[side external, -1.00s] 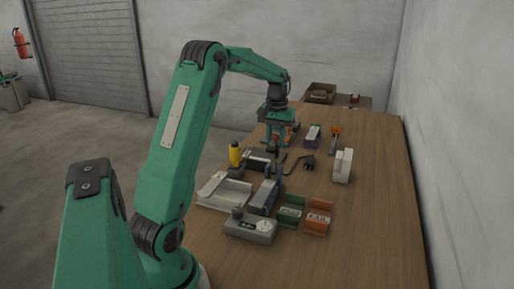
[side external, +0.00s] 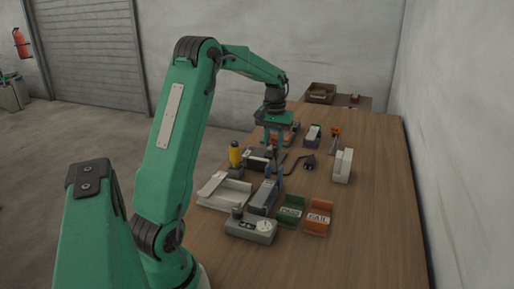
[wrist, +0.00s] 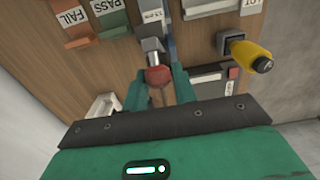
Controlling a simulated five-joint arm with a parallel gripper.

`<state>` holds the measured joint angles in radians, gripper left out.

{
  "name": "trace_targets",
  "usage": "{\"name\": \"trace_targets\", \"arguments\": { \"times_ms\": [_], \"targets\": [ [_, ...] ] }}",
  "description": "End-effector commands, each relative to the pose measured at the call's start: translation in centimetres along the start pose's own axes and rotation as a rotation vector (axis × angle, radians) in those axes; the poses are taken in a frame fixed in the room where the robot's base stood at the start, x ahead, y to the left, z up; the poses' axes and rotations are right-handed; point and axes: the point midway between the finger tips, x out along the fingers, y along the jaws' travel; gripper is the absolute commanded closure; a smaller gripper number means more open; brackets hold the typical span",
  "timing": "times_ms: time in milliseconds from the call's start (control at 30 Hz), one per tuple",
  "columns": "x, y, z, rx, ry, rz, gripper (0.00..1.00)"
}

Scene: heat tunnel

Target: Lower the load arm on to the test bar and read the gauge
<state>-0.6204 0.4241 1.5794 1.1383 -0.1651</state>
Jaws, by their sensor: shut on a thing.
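My gripper (wrist: 156,90) is shut on the red knob (wrist: 158,75) of the load arm, between its two green fingers in the wrist view. In the side external view my gripper (side external: 274,158) points down above the far end of the blue and grey test rig (side external: 264,196), and the knob is hidden there. A grey block (wrist: 151,46) shows just beyond the knob. The gauge (side external: 264,227) is a round dial on a grey box at the near end of the rig; its reading is too small to tell. I cannot make out the test bar.
The green PASS tray (side external: 291,211) and orange FAIL tray (side external: 318,218) lie right of the rig. A pale tray (side external: 224,191) and a yellow-handled tool (side external: 235,154) are to the left. A white block (side external: 343,165) stands right.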

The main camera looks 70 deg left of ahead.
Motion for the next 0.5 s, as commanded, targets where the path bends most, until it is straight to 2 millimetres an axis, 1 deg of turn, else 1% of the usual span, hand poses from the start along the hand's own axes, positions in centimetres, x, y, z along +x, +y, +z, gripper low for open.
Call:
{"name": "trace_targets", "arguments": {
  "times_ms": [300,500],
  "targets": [
    [0.2,0.1,1.6,0.003,-0.006,-0.001,1.00],
    [0.3,0.1,2.0,0.003,-0.007,-0.001,1.00]
  ]
}}
